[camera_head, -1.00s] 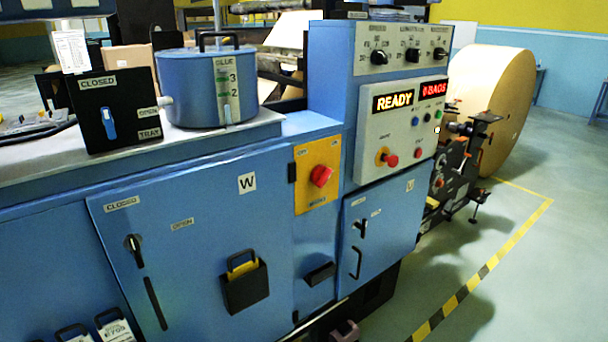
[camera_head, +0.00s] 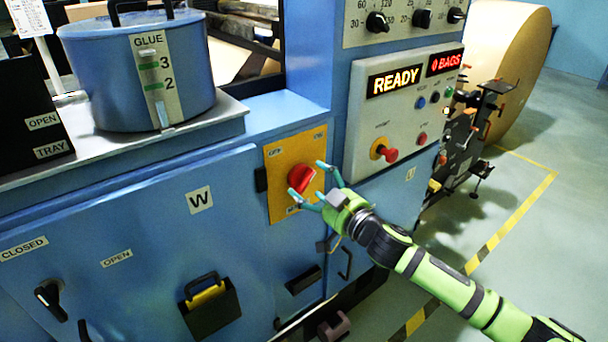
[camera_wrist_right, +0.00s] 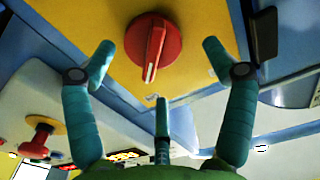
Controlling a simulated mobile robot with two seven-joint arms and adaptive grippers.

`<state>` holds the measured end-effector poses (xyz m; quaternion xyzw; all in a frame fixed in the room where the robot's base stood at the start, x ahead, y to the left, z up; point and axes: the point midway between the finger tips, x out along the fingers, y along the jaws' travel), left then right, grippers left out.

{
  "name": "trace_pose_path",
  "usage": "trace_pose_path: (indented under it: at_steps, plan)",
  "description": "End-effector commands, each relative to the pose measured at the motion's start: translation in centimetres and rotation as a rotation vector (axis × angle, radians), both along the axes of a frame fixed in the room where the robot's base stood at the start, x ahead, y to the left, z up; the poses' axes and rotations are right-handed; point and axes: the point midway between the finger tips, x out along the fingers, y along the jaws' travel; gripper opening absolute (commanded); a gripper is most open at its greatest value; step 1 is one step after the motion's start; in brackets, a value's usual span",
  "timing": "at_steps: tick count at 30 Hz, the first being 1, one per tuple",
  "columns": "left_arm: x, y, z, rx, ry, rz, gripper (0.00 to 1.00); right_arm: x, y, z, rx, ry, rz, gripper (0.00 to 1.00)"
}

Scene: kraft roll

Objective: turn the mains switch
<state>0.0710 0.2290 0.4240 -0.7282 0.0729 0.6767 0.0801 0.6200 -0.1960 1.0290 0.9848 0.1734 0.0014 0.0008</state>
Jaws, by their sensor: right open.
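The mains switch (camera_head: 302,178) is a red rotary knob on a yellow plate (camera_head: 283,207) on the blue machine front. In the right wrist view the knob (camera_wrist_right: 152,48) shows a pale line on its raised grip bar. My right gripper (camera_head: 312,183) is at the plate with its fingers spread around the knob. In the right wrist view the teal fingers (camera_wrist_right: 158,75) stand on either side of the knob, apart from it, with a third finger below. The gripper is open and empty. My left gripper is not in view.
The control panel (camera_head: 405,115) reads READY and 0 BAGS and has a red push button (camera_head: 389,154). A blue glue pot (camera_head: 135,70) stands on the ledge at left. A black holder (camera_head: 210,305) sticks out from the door below. Open floor lies at right.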

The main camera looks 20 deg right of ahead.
Motion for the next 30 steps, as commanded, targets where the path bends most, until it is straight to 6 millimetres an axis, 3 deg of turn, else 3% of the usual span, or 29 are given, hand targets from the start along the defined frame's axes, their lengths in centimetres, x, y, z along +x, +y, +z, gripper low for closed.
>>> trace_pose_path:
  at_steps: [6,12,17,21,30]
  plan:
    - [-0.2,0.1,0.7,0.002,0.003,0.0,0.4,2.3,0.8,0.1,0.001,0.0,-0.001,0.84]
    - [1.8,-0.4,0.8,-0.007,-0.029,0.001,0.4,2.8,1.0,0.0,0.0,0.001,0.0,0.84]
    - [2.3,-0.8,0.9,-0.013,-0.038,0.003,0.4,2.8,1.0,-0.1,0.0,0.001,0.0,0.84]
    - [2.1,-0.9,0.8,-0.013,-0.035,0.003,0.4,2.8,1.0,0.0,-0.001,0.0,0.0,0.3]
    - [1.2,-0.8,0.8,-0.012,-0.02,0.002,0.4,2.8,1.0,0.3,-0.009,-0.008,0.001,0.3]
